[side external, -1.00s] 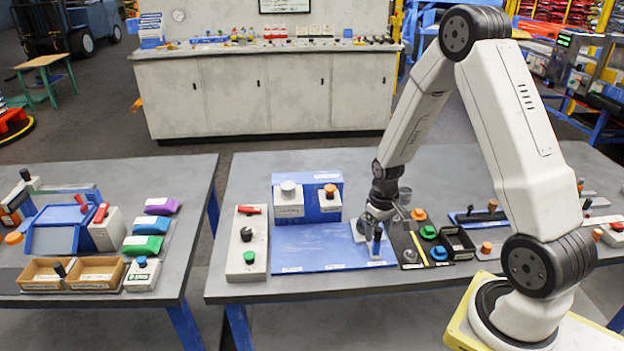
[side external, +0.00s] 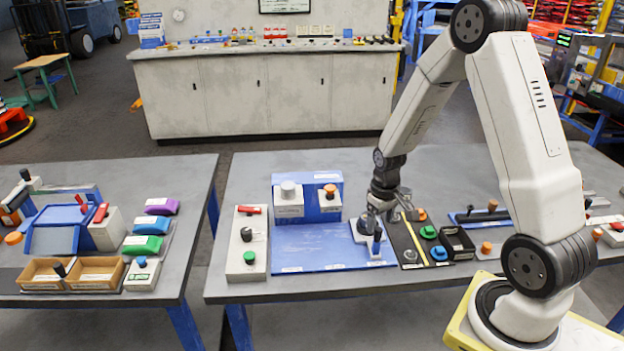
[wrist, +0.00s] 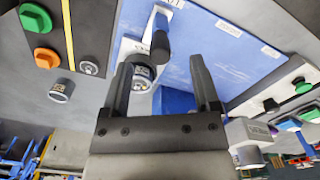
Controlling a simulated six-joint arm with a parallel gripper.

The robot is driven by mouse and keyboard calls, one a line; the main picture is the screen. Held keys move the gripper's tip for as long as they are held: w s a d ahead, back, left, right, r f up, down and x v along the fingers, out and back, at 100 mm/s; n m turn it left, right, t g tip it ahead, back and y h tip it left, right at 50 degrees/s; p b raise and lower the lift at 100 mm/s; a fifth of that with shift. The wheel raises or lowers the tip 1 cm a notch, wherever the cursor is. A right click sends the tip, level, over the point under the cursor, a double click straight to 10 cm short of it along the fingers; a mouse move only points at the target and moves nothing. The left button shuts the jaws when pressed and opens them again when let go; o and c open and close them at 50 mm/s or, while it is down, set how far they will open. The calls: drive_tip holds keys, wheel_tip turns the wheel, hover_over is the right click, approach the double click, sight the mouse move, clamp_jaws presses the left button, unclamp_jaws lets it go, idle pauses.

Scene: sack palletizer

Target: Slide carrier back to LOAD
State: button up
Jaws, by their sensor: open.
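A pale carrier piece (side external: 358,232) with an upright dark handle stands at the right end of the blue board (side external: 305,250), its label too small to read. In the wrist view, the dark handle (wrist: 160,46) rises beyond my fingertips, and a grey cylinder (wrist: 141,80) shows beside the left finger. My gripper (side external: 380,205) is just above the carrier, pointing down. In the wrist view my gripper (wrist: 161,68) is open, with nothing clamped between its fingers. My gripper hides part of the carrier in the side view.
A blue block with white button boxes (side external: 290,205) stands behind the board. A white switch panel (side external: 247,245) is to its left. A black panel with orange, green and blue buttons (side external: 411,238) and a dark box (side external: 457,243) lie close on the right. The board's middle is clear.

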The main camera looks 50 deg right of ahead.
drive_tip(key=shift+r, duration=0.25)
drive_tip(key=shift+r, duration=1.65)
drive_tip(key=s+a+r+n+t, duration=0.1)
drive_tip(key=s+a+r, duration=0.1)
drive_tip(key=a, duration=0.6)
drive_tip(key=s+a+r+n+t, duration=0.1)
drive_tip(key=s+a+r+n, duration=0.1)
drive_tip(key=a, duration=0.6)
drive_tip(key=shift+s+a+r+t, duration=0.3)
drive_tip(key=shift+a+r, duration=0.1)
drive_tip(key=shift+r, duration=0.35)
